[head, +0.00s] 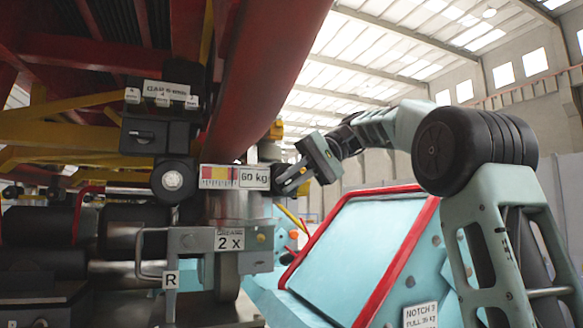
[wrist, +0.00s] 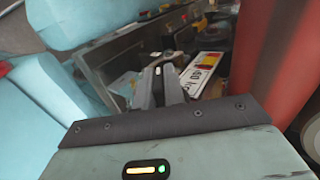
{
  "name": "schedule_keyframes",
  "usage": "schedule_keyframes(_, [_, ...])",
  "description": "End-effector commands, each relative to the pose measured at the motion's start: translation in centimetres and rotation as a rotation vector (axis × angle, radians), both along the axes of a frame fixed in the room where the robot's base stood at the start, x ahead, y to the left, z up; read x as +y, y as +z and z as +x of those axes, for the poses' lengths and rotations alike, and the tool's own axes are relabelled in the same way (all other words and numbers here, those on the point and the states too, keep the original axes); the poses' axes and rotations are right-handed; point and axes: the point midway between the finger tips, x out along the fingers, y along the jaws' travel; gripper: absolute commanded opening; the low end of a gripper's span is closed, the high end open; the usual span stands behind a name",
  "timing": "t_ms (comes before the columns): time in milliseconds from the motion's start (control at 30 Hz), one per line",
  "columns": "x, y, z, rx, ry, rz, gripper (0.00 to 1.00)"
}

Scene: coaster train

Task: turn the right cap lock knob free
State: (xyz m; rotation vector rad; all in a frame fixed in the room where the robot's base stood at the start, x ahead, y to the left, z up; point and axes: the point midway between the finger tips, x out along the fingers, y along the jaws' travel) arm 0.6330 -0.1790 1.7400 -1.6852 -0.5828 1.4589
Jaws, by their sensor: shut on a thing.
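The right cap lock knob (head: 277,176) shows as a small dark shape at the right end of the scale plate, mostly covered by my gripper (head: 288,178). My gripper reaches in from the right, its fingers shut on the knob. In the wrist view, the gripper (wrist: 166,80) has its fingers close together against a dark part beside the scale plate. The knob itself is hidden between the fingers there, so I cannot tell its turn angle. The scale plate (head: 219,177) has coloured bands, with a "60 kg" label (head: 255,178) at its right.
A round black knob with a pale centre (head: 172,181) sits left of the plate. A large red tube (head: 265,75) runs close above. A grey bracket marked "2 X" (head: 229,240) is below. A light-blue panel with red edging (head: 370,240) stands at right.

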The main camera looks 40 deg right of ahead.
Motion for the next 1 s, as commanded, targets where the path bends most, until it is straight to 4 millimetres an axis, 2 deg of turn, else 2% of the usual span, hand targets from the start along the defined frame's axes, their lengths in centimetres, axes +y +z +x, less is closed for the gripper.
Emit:
schedule_keyframes(33, [0.10, 0.62, 0.03, 0.011, 0.001, -0.046, 0.00])
schedule_keyframes(600, [0.17, 0.22, 0.07, 0.156, 0.003, -0.563, 0.00])
schedule_keyframes(1000, [0.11, 0.10, 0.06, 0.236, -0.001, -0.838, 0.00])
